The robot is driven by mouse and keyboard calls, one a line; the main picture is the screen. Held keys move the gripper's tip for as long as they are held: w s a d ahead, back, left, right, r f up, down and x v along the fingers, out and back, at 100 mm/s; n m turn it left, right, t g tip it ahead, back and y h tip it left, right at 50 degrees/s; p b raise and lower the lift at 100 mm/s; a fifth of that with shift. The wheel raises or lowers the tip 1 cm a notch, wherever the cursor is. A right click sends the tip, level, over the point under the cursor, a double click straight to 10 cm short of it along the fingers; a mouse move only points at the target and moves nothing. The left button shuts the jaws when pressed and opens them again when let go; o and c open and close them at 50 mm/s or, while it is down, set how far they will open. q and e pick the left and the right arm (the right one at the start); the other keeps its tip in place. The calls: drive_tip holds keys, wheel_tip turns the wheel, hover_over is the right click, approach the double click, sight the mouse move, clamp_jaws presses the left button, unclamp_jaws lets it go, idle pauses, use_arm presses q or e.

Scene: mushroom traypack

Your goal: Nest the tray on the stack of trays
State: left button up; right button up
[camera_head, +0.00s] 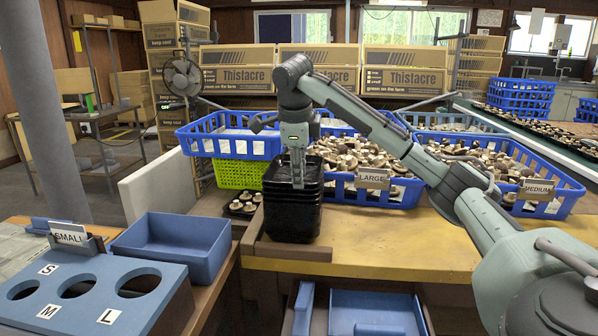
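A stack of black trays (292,215) stands on the left end of the yellow-edged wooden table. My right gripper (297,185) points straight down at the stack, its fingers at or just inside the upper trays. The fingers are narrow and dark behind it, so I cannot tell whether they are shut on a tray's wall. The top trays sit closely together, and I cannot tell a separate tray from the stack. My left gripper is not in view.
Blue crates of mushrooms, marked LARGE (373,180) and MEDIUM (537,189), stand behind and right of the stack. A blue crate on a green crate (240,174) is to its left. A blue bin (172,248) and a sizing board (90,290) are at the front left.

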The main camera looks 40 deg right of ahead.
drive_tip(key=shift+r, duration=0.1)
drive_tip(key=v, duration=1.2)
idle(0.8)
